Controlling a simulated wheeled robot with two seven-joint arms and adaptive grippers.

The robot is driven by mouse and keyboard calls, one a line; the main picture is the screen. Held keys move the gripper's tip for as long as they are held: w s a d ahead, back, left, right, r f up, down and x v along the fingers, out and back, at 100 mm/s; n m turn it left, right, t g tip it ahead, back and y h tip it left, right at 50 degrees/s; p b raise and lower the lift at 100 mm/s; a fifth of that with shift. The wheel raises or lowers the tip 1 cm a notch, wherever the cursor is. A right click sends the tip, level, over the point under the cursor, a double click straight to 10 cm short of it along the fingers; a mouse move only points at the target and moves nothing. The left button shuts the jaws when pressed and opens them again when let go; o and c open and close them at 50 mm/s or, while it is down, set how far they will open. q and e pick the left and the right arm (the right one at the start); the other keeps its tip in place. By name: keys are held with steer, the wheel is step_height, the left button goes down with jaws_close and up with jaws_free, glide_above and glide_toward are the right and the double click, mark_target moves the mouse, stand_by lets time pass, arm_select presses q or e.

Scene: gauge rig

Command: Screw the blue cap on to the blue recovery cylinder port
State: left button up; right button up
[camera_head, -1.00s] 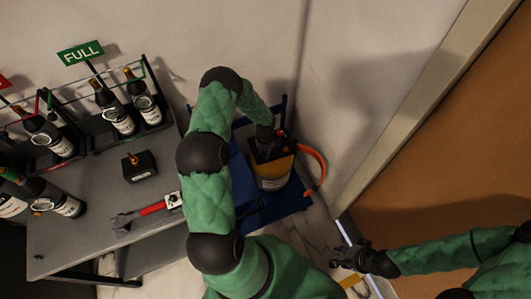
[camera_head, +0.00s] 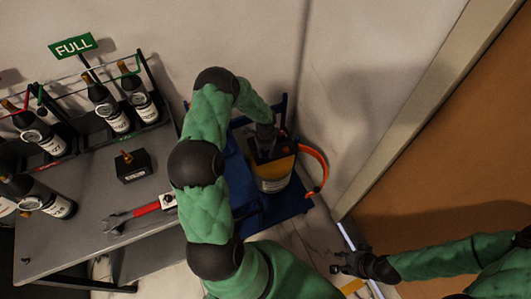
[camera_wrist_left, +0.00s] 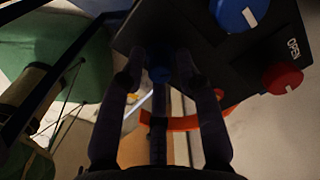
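The yellow and grey recovery cylinder (camera_head: 272,178) stands on a blue stand with a dark top. My left gripper (camera_head: 265,133) reaches down on to its top and hides much of it. In the left wrist view a dark block carries a blue knob (camera_wrist_left: 236,12) and a red knob (camera_wrist_left: 283,77) marked OPEN. A small blue cap (camera_wrist_left: 160,74) sits between my left fingertips, which seem closed on its sides. The port is hidden, so I cannot tell how the cap meets it. My right gripper (camera_head: 342,263) is open and empty, low at the right.
An orange hose (camera_head: 318,170) curves beside the cylinder. The grey table (camera_head: 80,225) at left holds a black box with a brass fitting (camera_head: 130,164), a red-handled wrench (camera_head: 140,210) and several dark bottles in racks. Wall and door frame close off the right.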

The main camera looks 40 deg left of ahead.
arm_select(q)
jaws_close()
steer(key=shift+m+p, duration=0.65)
steer(key=shift+m, duration=0.75)
steer(key=shift+o, duration=0.2)
jaws_free()
